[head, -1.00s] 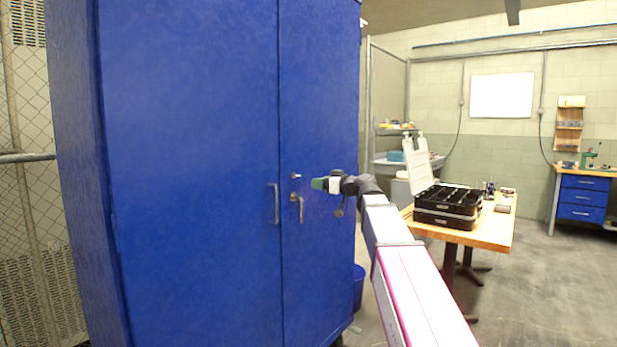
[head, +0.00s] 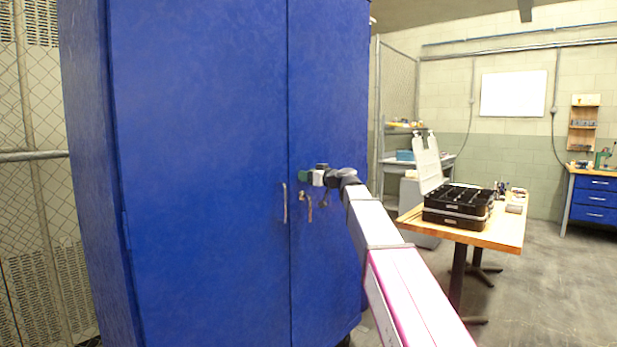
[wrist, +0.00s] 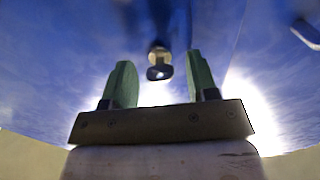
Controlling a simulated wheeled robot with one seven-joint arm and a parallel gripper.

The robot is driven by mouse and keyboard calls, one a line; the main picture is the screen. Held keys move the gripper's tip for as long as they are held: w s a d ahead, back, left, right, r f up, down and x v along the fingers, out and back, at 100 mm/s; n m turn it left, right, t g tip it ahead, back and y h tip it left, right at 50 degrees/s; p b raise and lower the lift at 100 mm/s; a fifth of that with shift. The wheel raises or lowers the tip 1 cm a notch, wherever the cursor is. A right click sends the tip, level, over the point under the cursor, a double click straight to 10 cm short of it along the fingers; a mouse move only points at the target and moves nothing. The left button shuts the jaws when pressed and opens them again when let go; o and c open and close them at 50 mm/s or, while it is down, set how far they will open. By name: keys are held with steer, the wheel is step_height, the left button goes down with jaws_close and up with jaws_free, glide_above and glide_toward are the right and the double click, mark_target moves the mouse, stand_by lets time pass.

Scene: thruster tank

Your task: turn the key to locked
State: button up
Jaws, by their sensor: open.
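A small key (wrist: 159,72) with a rounded dark metal head sticks out of a brass-coloured lock collar in the wrist view. The lock is on the blue cabinet (head: 200,120), whose doors are closed. My gripper (head: 303,176) is at the right door, and its green fingers also show in the wrist view. The fingers are open, one on each side of the key, with a gap on both sides. In the head view my gripper hides the upper small fitting, so the key cannot be made out there.
A metal lever (head: 309,207) hangs just below my gripper on the right door. A long grey handle (head: 285,203) is on the left door. A wooden table (head: 500,235) with a black case (head: 455,218) stands to the right.

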steer(key=shift+c, duration=0.3)
steer(key=c, duration=0.9)
steer(key=shift+o, duration=0.2)
steer(key=shift+m, duration=0.3)
steer(key=m, duration=1.2)
steer(key=shift+m, duration=0.4)
steer(key=m, duration=0.4)
steer(key=shift+m, duration=0.4)
